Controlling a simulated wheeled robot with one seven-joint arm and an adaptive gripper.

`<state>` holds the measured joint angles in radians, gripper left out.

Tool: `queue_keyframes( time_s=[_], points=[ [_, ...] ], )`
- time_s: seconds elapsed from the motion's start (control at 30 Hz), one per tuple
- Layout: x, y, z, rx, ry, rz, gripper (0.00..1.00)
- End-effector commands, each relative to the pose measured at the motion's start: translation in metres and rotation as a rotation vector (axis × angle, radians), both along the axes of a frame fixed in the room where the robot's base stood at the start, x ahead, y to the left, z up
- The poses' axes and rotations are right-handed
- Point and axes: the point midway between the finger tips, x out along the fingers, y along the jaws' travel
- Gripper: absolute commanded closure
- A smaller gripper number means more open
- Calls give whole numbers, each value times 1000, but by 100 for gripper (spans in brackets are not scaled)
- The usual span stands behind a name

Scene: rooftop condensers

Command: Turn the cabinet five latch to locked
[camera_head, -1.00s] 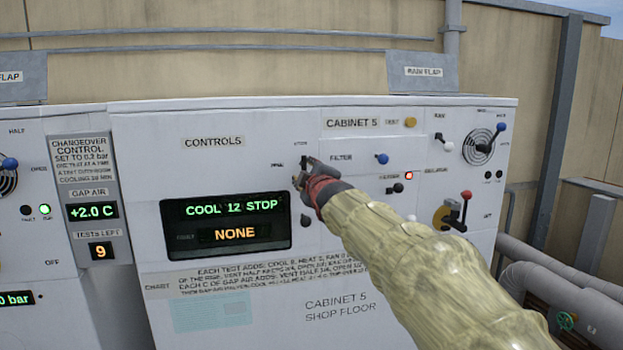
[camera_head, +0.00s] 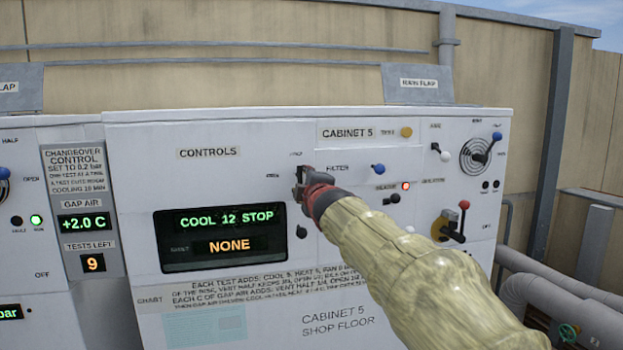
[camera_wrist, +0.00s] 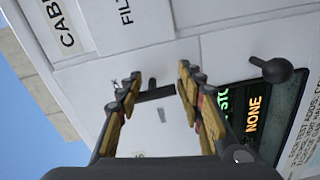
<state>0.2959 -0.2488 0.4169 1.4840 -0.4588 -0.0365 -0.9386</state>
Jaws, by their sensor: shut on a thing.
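My gripper (camera_head: 300,183) is at the upper middle of the white cabinet 5 panel (camera_head: 130,140), right of the CONTROLS label. In the wrist view, the two fingers of my gripper (camera_wrist: 160,84) stand on either side of a short dark handle (camera_wrist: 155,94), and my gripper is shut on it. I take this handle to be the latch; the fingers mostly hide it in the head view. Small labels above and left of it are too blurred to read, so I cannot tell which position it points to.
A black knob (camera_head: 302,231) sits just below my gripper; a blue knob (camera_head: 378,169) sits to its right. A dark display (camera_head: 222,238) reads COOL 12 STOP and NONE. Farther right are a red-tipped lever (camera_head: 464,206) and a round vent (camera_head: 478,156). Pipes (camera_head: 560,285) run at lower right.

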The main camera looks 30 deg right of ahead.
Motion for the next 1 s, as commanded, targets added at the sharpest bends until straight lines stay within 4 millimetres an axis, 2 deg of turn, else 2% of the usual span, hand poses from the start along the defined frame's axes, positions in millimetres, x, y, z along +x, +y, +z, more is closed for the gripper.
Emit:
queue_keyframes(
  time_s=[0.03,0.07,0.5,0.57,1.0],
  points=[
    [-6,5,30,-17,-45,8,88],
    [-6,5,30,-17,-45,8,61],
    [-6,4,27,-13,-41,6,36],
    [-5,4,26,-11,-40,6,33],
    [-3,3,18,-8,-28,5,33]
  ],
)
